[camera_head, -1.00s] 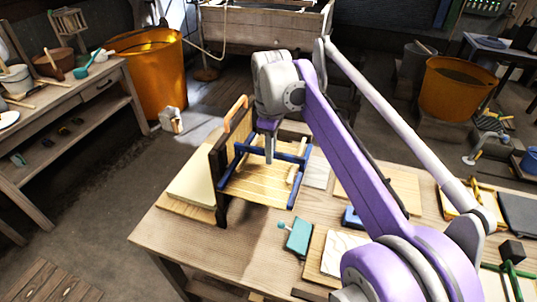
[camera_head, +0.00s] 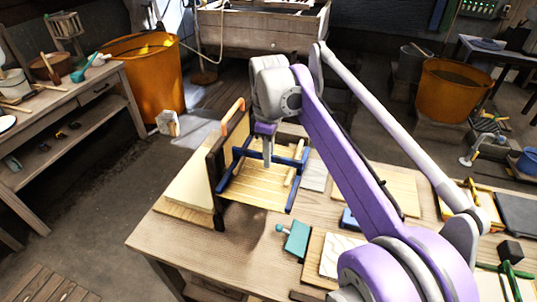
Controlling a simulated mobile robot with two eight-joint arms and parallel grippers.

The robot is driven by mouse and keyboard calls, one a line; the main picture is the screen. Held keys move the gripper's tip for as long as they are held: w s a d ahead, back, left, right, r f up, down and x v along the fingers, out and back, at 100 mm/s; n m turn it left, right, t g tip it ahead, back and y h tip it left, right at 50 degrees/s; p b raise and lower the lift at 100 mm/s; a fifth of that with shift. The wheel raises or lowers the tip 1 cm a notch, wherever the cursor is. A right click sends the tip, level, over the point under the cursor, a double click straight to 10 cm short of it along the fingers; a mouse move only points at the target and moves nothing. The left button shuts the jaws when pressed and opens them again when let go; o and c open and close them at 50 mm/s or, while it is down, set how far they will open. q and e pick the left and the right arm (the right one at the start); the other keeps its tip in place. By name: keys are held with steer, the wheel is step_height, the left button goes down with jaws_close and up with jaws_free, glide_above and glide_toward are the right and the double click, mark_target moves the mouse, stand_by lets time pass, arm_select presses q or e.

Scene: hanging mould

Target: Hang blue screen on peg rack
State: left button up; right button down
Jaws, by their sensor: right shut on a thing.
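The blue screen (camera_head: 291,196) is a blue-edged frame, next to the peg rack. The peg rack (camera_head: 216,170) is a dark upright board with a wooden panel and light wooden pegs, standing at the left part of the table. My right gripper (camera_head: 268,162) points down at the screen's blue bar and is shut on the screen. The gripper and arm cover part of the screen, and I cannot tell whether the screen touches a peg. My left gripper does not show.
The wooden table (camera_head: 170,238) holds a teal tool (camera_head: 295,238), boards and a dark slab (camera_head: 519,214). Orange tubs (camera_head: 150,75) stand behind on the floor. A side bench (camera_head: 92,95) is at the left. The table's front left corner is clear.

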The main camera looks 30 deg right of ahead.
steer(key=shift+f, duration=0.45)
steer(key=c, duration=0.8)
jaws_free()
step_height(320, 180, up, 11)
steer(key=shift+f+p, duration=0.1)
steer(key=shift+p, duration=0.5)
